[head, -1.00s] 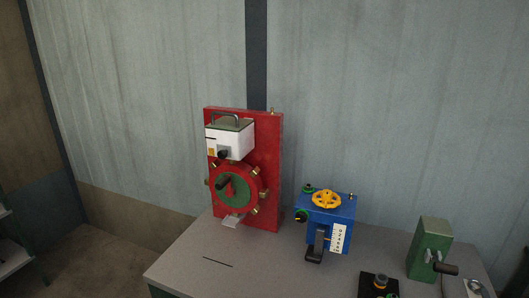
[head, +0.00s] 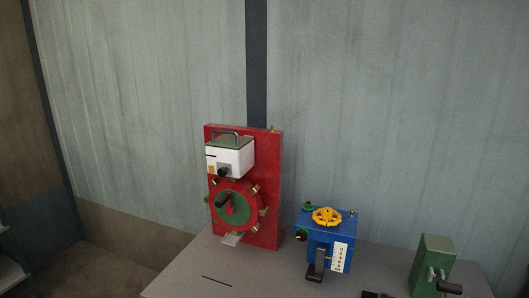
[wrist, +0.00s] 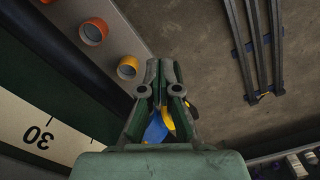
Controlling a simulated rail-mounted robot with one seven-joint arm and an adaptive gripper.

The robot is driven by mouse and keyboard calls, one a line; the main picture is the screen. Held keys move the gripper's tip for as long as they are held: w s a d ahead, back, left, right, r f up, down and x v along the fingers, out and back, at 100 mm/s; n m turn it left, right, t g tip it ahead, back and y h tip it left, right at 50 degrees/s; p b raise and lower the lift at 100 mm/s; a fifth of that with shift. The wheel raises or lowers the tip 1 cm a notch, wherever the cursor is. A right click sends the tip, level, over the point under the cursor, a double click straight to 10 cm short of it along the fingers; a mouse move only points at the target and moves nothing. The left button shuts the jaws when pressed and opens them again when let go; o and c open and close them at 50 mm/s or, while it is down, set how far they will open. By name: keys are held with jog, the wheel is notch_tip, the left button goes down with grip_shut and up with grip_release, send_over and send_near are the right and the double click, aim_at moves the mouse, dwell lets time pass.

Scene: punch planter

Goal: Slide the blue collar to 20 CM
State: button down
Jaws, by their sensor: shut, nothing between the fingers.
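My gripper (wrist: 163,68) shows in the wrist view with its two fingers together, shut and empty. It does not show in the head view. A pale scale strip (wrist: 62,138) marked 30 lies at the lower left of the wrist view, beside a dark bar (wrist: 75,75). A blue piece (wrist: 155,131) and a yellow piece (wrist: 169,121) show partly behind the gripper's links. I cannot tell whether the blue piece is the collar. No 20 mark can be read.
An orange ring (wrist: 93,32) and a yellow-orange ring (wrist: 128,67) sit left of my gripper. Dark rails (wrist: 258,50) lie at upper right. In the head view, a red panel (head: 268,170), a blue box with a yellow handwheel (head: 327,216) and a green crank box (head: 433,262) stand on a grey table (head: 185,275).

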jog(key=shift+w+a, duration=0.1)
jog(key=shift+a, duration=0.15)
jog(key=shift+d, duration=0.2)
dwell(0.9)
notch_tip(320, 180, up, 7)
jog(key=p, duration=0.3)
jog(key=shift+p, duration=0.35)
jog(key=s+d+f+m+g, duration=0.1)
jog(key=s+d+f, duration=0.3)
jog(key=d, duration=0.2)
jog(key=s+d+f+m+g+h, duration=0.1)
jog(key=s+d+f+m, duration=0.1)
jog(key=s+d+f, duration=0.4)
jog(key=s+d+f+m+g, duration=0.1)
jog(key=s+d+f, duration=0.15)
jog(key=d, duration=0.45)
jog(key=s+d+f+m+g, duration=0.2)
jog(key=s+d, duration=0.4)
jog(key=s, duration=0.2)
jog(key=s+d+f+m+g+y, duration=0.1)
jog(key=s+d+f, duration=0.1)
jog(key=s+d, duration=0.4)
jog(key=shift+s+f+m+g, duration=0.4)
jog(key=shift+s, duration=0.8)
